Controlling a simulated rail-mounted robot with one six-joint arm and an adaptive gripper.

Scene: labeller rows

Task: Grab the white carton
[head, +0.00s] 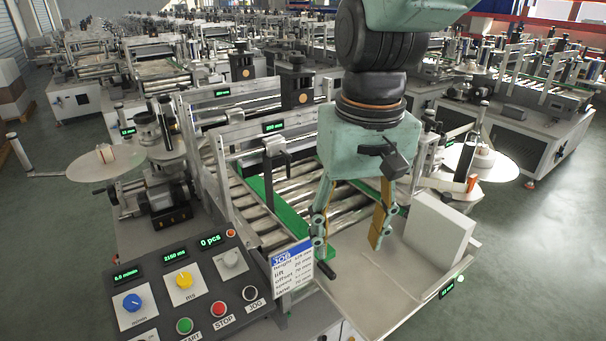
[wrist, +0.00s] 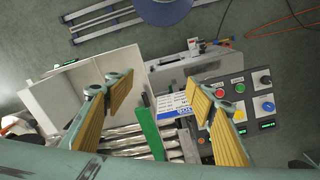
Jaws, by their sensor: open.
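The white carton (head: 432,240) stands upright at the right side of the pale outfeed tray (head: 375,300), at the end of the roller conveyor. In the wrist view, the white carton (wrist: 55,100) shows at the left, partly behind one finger. My gripper (head: 348,246) is open and empty, pointing down over the junction of rollers and tray. It is to the left of the carton in the head view, apart from it. In the wrist view, my gripper (wrist: 165,95) has its fingers spread wide, with the carton outside them.
A control panel (head: 190,285) with buttons and a paper job card (head: 290,266) stand left of the tray. Green guide rails (head: 290,220) run along the rollers (head: 300,190). A label reel (head: 480,160) is behind the carton. Open floor lies to the right.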

